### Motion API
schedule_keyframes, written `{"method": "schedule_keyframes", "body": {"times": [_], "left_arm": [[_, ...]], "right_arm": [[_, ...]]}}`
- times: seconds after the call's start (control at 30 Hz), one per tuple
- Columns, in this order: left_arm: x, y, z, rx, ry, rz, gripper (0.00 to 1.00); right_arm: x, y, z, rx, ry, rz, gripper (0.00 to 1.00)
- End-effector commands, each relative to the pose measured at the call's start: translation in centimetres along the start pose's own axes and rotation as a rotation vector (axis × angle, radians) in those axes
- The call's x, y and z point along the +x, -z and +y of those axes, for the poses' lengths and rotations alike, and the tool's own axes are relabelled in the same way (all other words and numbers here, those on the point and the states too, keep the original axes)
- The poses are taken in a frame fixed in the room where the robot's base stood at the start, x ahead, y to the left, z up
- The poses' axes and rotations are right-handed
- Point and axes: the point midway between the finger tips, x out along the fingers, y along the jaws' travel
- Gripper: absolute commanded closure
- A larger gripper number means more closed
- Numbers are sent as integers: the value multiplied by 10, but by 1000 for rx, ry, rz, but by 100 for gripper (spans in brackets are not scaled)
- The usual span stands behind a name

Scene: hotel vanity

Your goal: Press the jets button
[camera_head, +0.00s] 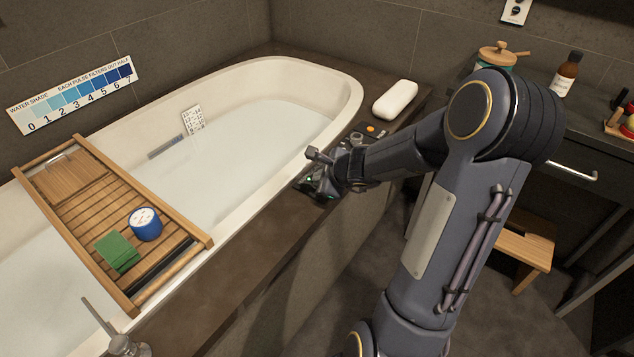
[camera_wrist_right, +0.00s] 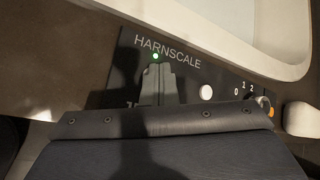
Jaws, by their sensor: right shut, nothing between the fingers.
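A dark control panel (camera_wrist_right: 195,75) marked "HARNSCALE" is set in the tub's ledge. A label starting with "J" shows at the panel's lower left, mostly hidden by my wrist. My right gripper (camera_wrist_right: 161,68) is shut and empty, its tips over the panel just below the green light; I cannot tell if they touch it. In the head view the right gripper (camera_head: 314,172) is low over the ledge. The jets button itself I cannot pick out.
The filled white bathtub (camera_head: 343,85) borders the ledge. A wooden bath tray (camera_head: 85,195) across it holds a blue tin (camera_head: 145,224) and a green cloth (camera_head: 117,252). A white rounded object (camera_head: 395,99) lies beyond the panel. A vanity and wooden stool (camera_head: 525,248) are at right.

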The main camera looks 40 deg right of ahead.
Motion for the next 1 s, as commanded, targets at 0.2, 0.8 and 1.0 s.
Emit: {"method": "schedule_keyframes", "body": {"times": [0.2, 0.8, 1.0], "left_arm": [[-1, 0, 0, 0, 0, 0, 64], [-12, 6, 5, 0, 0, 0, 64], [-18, 9, 8, 0, 0, 0, 64]], "right_arm": [[-1, 0, 0, 1, -1, 2, 100], [-11, -7, -8, 0, -1, 1, 100], [-17, -12, -12, 0, 0, 1, 100]]}}
